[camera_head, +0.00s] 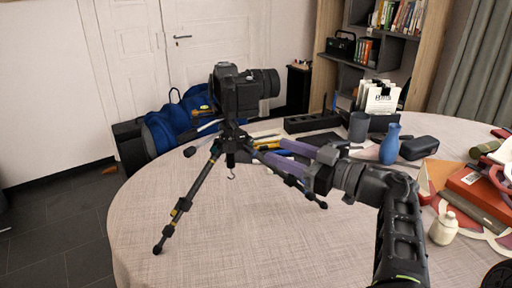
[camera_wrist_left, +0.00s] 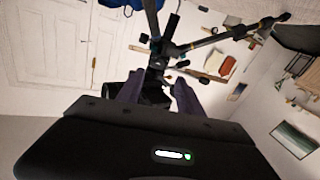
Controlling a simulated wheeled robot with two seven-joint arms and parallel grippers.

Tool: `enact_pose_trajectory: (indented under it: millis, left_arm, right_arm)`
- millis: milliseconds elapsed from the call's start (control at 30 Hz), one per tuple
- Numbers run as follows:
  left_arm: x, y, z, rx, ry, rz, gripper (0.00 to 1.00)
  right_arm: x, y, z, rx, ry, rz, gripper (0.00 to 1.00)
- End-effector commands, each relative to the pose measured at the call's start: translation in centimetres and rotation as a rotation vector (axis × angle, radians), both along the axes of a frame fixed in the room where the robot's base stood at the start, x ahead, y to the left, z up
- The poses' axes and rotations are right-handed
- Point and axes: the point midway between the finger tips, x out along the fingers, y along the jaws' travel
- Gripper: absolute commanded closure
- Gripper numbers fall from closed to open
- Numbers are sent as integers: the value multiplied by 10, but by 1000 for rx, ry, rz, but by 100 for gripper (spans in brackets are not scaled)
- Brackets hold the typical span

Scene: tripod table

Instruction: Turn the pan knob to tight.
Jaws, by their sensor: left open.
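A black camera (camera_head: 243,92) sits on a tripod (camera_head: 190,188) standing on the round table. The tripod head (camera_head: 232,132) is under the camera, with small dark knobs and a handle (camera_head: 208,125); I cannot tell for sure which is the pan knob. My left gripper (camera_head: 272,151) reaches from the right toward the head, its purple fingers apart and nothing visible between them, a little right of the tripod's column. In the left wrist view the fingers (camera_wrist_left: 158,90) point at the head (camera_wrist_left: 158,62), seen turned over, with dark parts of the camera beyond. My right gripper is not in view.
The table (camera_head: 270,240) is clear in front. A blue vase (camera_head: 390,144), a grey cup (camera_head: 358,127) and a dark case (camera_head: 418,147) stand behind my left arm. Books (camera_head: 474,195) and a white bottle (camera_head: 443,228) are at the right. A blue bag (camera_head: 178,118) is behind.

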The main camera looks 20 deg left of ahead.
Motion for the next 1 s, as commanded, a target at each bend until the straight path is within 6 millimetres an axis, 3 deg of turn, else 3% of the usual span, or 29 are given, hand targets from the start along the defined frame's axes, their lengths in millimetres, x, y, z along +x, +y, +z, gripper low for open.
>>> enact_pose_trajectory:
  millis: [267,700,1000]
  left_arm:
    - [4,12,-1,-1,-1,1,57]
    - [24,69,-1,0,0,0,57]
    - [26,73,-1,0,0,-2,57]
  right_arm:
    - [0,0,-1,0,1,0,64]
    - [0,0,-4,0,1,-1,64]
    - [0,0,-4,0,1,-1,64]
